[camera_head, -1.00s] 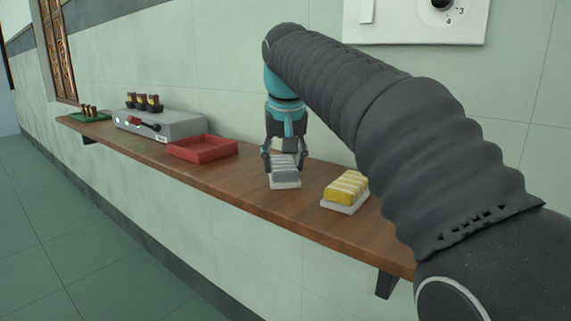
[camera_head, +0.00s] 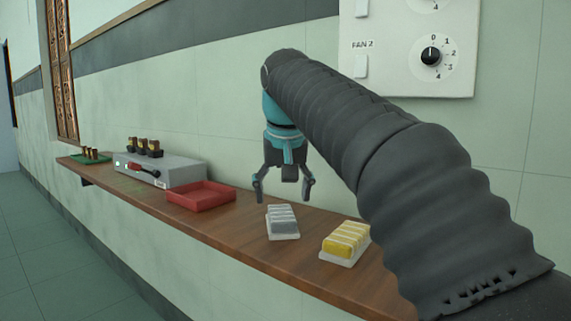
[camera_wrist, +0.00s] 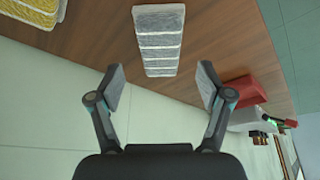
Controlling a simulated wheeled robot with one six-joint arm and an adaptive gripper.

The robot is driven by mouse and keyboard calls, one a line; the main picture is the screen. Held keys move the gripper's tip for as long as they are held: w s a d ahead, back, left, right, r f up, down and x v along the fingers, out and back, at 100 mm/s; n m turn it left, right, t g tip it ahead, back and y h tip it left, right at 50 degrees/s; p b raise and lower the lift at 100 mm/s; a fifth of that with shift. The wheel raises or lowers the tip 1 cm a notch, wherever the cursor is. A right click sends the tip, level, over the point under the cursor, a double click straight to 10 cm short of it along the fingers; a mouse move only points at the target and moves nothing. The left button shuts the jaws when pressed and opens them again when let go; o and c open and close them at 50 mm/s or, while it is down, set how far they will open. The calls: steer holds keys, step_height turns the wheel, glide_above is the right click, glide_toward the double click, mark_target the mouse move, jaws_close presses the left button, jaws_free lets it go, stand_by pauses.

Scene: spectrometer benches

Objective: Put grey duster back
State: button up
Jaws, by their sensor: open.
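The grey duster (camera_head: 283,219) has white stripes and sits on a pale base (camera_head: 285,236) on the wooden shelf. In the wrist view the grey duster (camera_wrist: 158,42) lies beyond my fingertips, near the top middle. My gripper (camera_head: 284,197) is open and empty above the grey duster, with a gap between them. The wrist view also shows both fingers (camera_wrist: 160,80) spread wide with nothing between them. Part of the pale base is hidden under the duster.
A yellow striped duster (camera_head: 347,238) sits on its own pale base to the right. A red tray (camera_head: 201,195) is to the left, then a grey instrument box (camera_head: 185,170) and a green tray (camera_head: 88,159). The wall with a switch panel (camera_head: 408,75) rises behind the wooden shelf (camera_head: 225,232).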

steer(key=v, duration=0.7)
